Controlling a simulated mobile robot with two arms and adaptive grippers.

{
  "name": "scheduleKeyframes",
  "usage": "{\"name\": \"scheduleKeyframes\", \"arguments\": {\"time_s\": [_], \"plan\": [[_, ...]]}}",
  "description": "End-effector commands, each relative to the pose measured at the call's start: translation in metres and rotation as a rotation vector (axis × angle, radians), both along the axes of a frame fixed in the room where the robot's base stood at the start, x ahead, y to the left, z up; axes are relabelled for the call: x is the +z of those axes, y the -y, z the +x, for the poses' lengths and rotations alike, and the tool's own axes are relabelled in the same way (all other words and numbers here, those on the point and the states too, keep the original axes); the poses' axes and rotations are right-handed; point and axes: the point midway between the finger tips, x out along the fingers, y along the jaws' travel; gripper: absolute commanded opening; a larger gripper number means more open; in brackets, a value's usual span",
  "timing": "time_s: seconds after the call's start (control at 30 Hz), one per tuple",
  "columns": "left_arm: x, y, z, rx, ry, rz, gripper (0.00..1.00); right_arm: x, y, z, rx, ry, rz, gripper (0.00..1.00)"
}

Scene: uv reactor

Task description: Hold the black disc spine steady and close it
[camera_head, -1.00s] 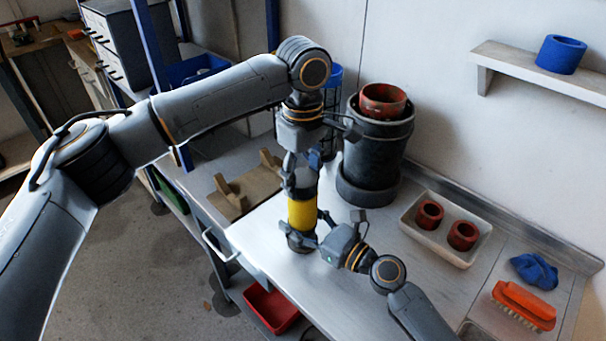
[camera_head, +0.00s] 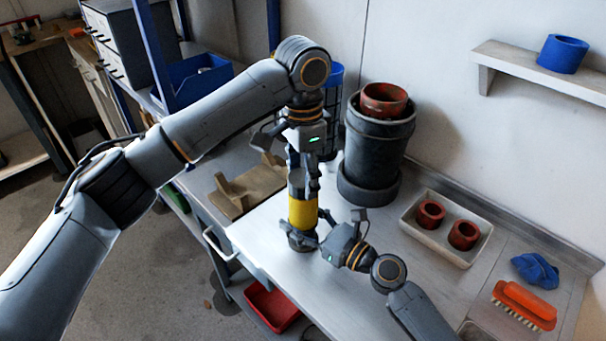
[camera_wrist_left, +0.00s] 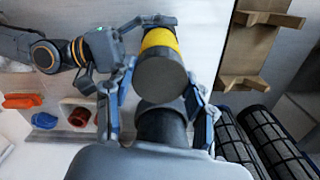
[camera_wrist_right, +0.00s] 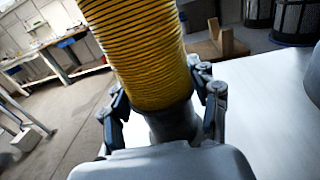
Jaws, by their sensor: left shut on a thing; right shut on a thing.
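The black disc spine stands upright on the bench, with a yellow ridged disc stack (camera_head: 303,214) around its middle. It has a dark cap at the top and a dark base (camera_head: 298,241). My left gripper (camera_head: 303,172) comes from above and is shut on the spine's top; its fingers flank the dark top part (camera_wrist_left: 161,122) in the left wrist view. My right gripper (camera_head: 311,238) is shut on the base from the right; the right wrist view shows its fingers on both sides of the dark base (camera_wrist_right: 174,122), below the yellow stack (camera_wrist_right: 150,55). The fingers partly hide both ends.
A large dark cylinder (camera_head: 375,150) with a red ring on top stands behind to the right. A tray (camera_head: 437,255) holds two red rings. A blue cloth (camera_head: 535,270) and orange brush (camera_head: 524,303) lie further right. A wooden cradle (camera_head: 247,190) is at left.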

Motion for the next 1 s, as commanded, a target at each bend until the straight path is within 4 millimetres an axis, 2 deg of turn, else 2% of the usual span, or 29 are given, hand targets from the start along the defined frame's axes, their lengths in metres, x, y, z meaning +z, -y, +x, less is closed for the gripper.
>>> {"name": "scheduleKeyframes", "arguments": {"time_s": [1.0], "plan": [[0.0, 0.0006, 0.0031, -1.993, 0.002, 0.002, 0.33, -0.0011, 0.0001, -0.0005, 0.001, -0.001, -0.002, 0.0]]}}
